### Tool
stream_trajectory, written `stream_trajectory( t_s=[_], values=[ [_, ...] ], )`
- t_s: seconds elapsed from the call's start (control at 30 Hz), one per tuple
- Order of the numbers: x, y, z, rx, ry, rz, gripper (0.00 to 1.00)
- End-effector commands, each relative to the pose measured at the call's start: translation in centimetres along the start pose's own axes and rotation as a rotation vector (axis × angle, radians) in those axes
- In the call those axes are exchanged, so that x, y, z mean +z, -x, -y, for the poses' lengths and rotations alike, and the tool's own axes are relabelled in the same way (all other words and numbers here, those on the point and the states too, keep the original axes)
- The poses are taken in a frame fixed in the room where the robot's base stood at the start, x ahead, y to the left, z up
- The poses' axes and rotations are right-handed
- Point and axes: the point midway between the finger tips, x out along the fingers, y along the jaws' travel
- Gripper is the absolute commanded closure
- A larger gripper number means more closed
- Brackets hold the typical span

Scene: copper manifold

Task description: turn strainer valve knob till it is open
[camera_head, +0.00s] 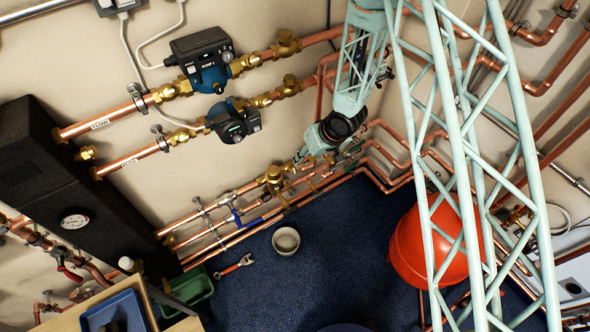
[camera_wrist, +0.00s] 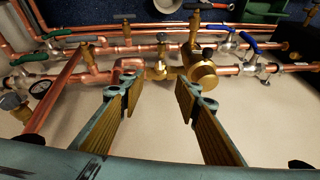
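My gripper (camera_wrist: 158,88) is open and empty in the wrist view, its two ribbed fingers wide apart. Between and beyond the fingertips a brass valve body (camera_wrist: 161,72) sits on the copper pipe, with a small dark T-shaped knob (camera_wrist: 162,37) above it. A round brass fitting (camera_wrist: 203,75), which looks like the strainer, is just right of it. I cannot tell for certain which knob is the strainer valve's, or how far it is turned. In the head view my gripper (camera_head: 303,156) is near the brass fittings (camera_head: 273,178) on the lower pipes; the fingers are small there and the knob is not clear.
Copper pipes run close around.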

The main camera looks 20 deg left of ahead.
Motion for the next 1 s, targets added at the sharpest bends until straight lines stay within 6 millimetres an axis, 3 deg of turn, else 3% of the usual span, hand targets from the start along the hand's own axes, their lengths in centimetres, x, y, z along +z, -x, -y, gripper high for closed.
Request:
stream_trajectory(
  t_s=[0.27, 1.0],
  values=[
    [0.1, -2.1, 0.1, -0.001, 0.001, 0.001, 0.7],
    [0.1, -10.0, 0.0, 0.0, 0.0, 0.001, 0.7]
  ],
)
